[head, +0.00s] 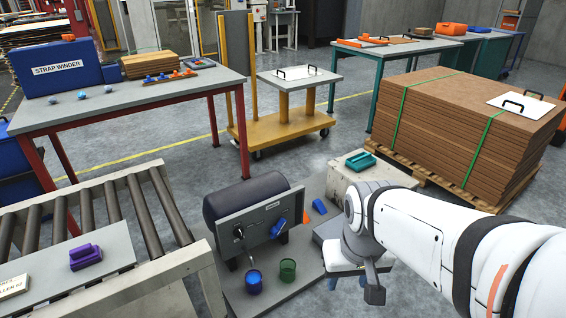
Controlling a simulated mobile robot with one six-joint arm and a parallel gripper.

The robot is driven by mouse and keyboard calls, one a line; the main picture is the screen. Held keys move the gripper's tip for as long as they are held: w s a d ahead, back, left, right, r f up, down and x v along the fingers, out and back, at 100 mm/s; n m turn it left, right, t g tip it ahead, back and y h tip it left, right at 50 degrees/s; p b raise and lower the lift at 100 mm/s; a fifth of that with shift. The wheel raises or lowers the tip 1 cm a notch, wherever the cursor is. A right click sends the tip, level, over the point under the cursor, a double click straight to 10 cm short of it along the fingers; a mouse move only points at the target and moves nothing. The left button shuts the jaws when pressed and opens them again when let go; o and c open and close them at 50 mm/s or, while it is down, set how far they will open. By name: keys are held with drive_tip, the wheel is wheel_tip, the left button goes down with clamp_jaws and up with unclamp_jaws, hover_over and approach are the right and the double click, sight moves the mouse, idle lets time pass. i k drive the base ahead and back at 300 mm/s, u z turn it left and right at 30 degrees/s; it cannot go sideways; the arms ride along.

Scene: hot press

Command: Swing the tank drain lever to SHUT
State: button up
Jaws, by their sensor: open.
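The dark cylindrical tank (246,196) lies on a low grey platform at bottom centre, behind an upright grey panel (262,226). A blue lever (278,229) sits tilted on the panel's right part. A small pale knob or handle (239,232) with a dark rod below is on its left part. The panel label and lever markings are too small to read, so I cannot tell which position the lever is in. My gripper (373,289) is at the lower right, apart from the panel and right of the blue lever. It is open and partly hidden by my wrist.
A blue cup (254,282) and a green cup (288,270) stand before the panel. A roller conveyor (160,204) stands left. A teal object (361,160) tops a pale block (344,180) behind my arm.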

sight(275, 231)
drive_tip(key=k, duration=0.6)
drive_tip(key=u, duration=0.55)
drive_tip(key=i, duration=1.65)
drive_tip(key=z, duration=0.7)
